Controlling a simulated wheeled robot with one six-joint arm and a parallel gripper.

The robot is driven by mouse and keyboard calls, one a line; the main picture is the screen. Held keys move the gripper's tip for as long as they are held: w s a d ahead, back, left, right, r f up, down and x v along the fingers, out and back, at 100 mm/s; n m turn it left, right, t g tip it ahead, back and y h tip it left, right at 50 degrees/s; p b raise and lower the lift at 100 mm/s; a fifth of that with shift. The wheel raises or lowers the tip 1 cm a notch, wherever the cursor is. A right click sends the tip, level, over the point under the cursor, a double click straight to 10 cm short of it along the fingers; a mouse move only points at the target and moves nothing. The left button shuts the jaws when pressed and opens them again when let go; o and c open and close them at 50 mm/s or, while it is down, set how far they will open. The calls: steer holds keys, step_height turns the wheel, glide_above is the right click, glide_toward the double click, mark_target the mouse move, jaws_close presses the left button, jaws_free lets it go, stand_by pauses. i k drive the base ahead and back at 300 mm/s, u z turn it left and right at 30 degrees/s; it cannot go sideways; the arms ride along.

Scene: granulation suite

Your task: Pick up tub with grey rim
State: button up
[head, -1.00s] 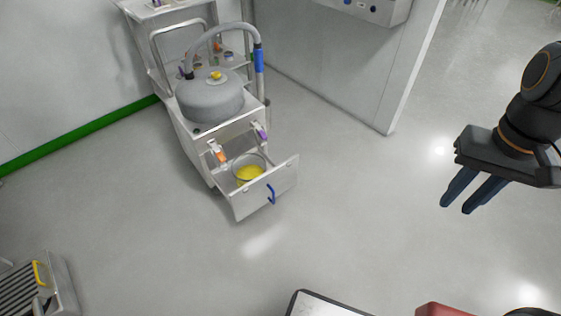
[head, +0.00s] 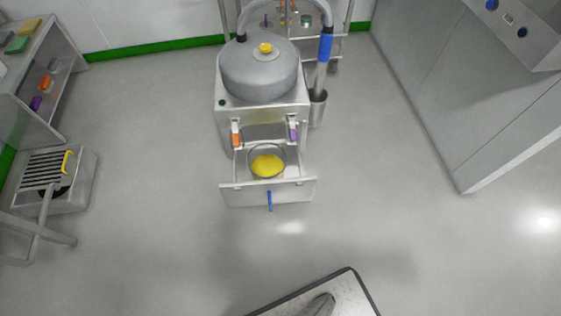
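A round tub with a grey rim (head: 267,175) and yellow contents sits in the pulled-out drawer (head: 240,194) of a grey cabinet, in the middle of the head view. The drawer front has a blue handle (head: 269,201). The tub's lower part is hidden by the drawer front. My gripper is outside the head view now, so its distance from the tub and its state do not show.
A grey domed vessel (head: 258,78) with a yellow knob and a curved hose tops the cabinet. A slatted floor unit (head: 70,190) stands at left, shelving (head: 35,65) behind it. A large grey unit (head: 450,100) is at right. Floor before the drawer is clear.

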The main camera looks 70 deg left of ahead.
mark_target(265, 160)
steer(key=u, duration=0.4)
steer(key=i, duration=0.75)
steer(key=u, duration=1.35)
steer(key=i, duration=0.55)
steer(key=u, duration=0.55)
